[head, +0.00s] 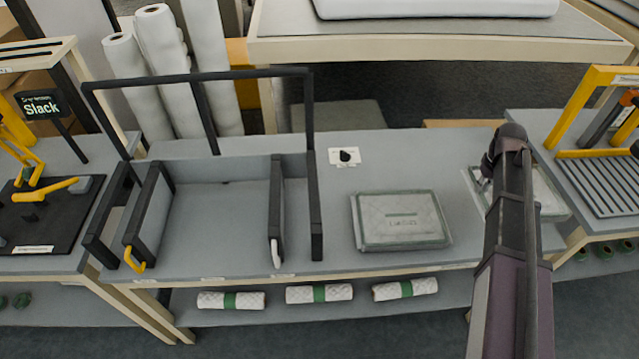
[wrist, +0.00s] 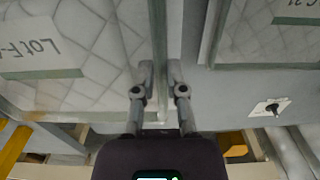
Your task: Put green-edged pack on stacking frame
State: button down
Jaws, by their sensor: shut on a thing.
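A quilted white pack with a pale green edge shows at the right of the head view (head: 552,190), partly hidden behind my arm. It fills the left of the wrist view (wrist: 85,50), with a label starting "Lot F". My gripper (wrist: 160,88) is shut on its near edge. In the head view the fingers (head: 485,178) are mostly hidden. I cannot tell whether the pack is clear of the table. A second green-edged pack (head: 400,220) lies flat on the table, left of my arm. The stacking frame, with black bars (head: 200,76) and a grey bed (head: 215,225), looks empty.
A small card with a black knob (head: 345,156) lies behind the second pack. The frame has upright dividers (head: 275,210) and a yellow hook (head: 133,260). Several green-banded rolls (head: 320,293) lie on the lower shelf. A yellow-framed rack (head: 600,150) stands close at right.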

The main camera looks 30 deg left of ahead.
notch_tip(320, 180, up, 16)
jog(key=p, duration=1.5)
jog(key=shift+p, duration=0.3)
jog(key=shift+s, duration=0.1)
